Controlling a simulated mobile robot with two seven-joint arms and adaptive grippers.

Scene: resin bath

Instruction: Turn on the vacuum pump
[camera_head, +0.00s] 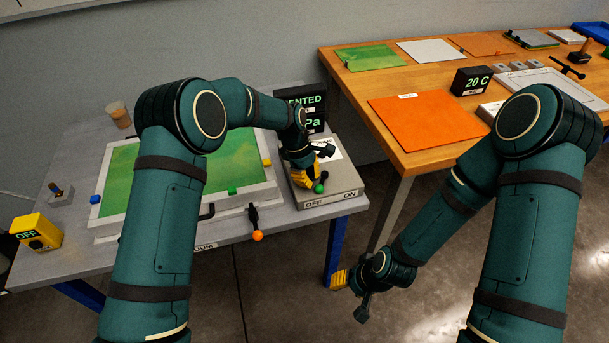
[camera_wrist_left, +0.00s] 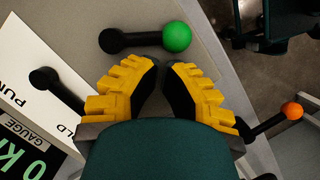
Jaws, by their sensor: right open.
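The grey pump box (camera_head: 345,183) sits at the right end of the grey table, with OFF and ON on its front edge. Its black lever with a green ball (camera_head: 319,187) points toward that edge; the ball also shows in the left wrist view (camera_wrist_left: 177,37). My left gripper (camera_head: 307,178) is over the box, beside the lever. In the left wrist view its yellow-padded fingertips (camera_wrist_left: 164,64) are almost together, with nothing between them, just short of the lever. My right gripper (camera_head: 350,293) hangs open and empty in front of the wooden table.
A second black lever (camera_wrist_left: 57,90) is on the box. A gauge display (camera_head: 312,122) stands behind, partly hidden. An orange-ball lever (camera_head: 257,236) is at the table front, left of the box. The wooden table (camera_head: 410,158) holds an orange sheet (camera_head: 425,120).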

